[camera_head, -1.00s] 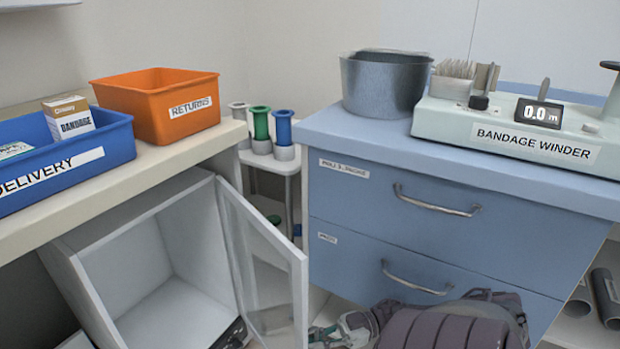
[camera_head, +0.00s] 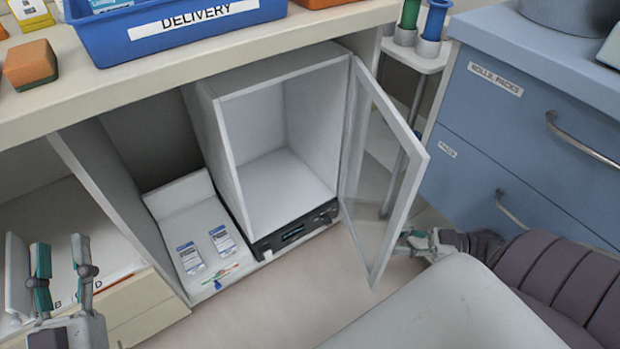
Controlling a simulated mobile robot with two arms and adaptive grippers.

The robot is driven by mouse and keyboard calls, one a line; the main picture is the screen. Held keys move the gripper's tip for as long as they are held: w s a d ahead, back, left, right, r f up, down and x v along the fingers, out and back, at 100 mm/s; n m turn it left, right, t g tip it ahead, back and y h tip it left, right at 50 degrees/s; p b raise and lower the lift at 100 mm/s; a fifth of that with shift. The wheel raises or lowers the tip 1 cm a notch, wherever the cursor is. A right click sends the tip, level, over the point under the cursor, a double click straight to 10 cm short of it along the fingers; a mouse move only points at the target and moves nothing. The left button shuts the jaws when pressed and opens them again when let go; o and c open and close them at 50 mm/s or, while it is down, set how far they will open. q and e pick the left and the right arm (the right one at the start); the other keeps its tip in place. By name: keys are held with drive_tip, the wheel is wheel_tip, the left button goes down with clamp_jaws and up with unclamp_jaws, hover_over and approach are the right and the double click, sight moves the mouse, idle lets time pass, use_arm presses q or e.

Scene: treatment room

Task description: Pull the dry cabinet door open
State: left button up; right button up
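The dry cabinet (camera_head: 222,150) is a white box under the counter with an empty white interior and a dark control panel (camera_head: 292,232) along its base. Its glass door (camera_head: 398,195), framed in white, is hinged on the right and stands wide open, swung out toward me. My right gripper (camera_head: 408,246) is at the outer side of the door, by the lower part of its free edge. Whether it touches the door, and how its fingers stand, is unclear. My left gripper (camera_head: 62,268) is at the lower left, fingers apart and empty, away from the cabinet.
A blue DELIVERY bin (camera_head: 175,32) and an orange sponge-like block (camera_head: 30,65) are on the counter (camera_head: 150,85). A white tray with two packets (camera_head: 191,257) is left of the cabinet. Blue drawers (camera_head: 520,140) stand right of the door. Floor in front is clear.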

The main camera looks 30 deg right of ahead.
drive_tip(key=w+a+m+t+h, duration=0.4)
drive_tip(key=w+a+h, duration=0.1)
drive_tip(key=w+a, duration=1.5)
drive_tip(key=a, duration=0.3)
drive_tip(key=shift+w+a+m+t+h+b, duration=0.3)
drive_tip(key=shift+a+m+h, duration=0.05)
drive_tip(key=shift+m+h, duration=0.05)
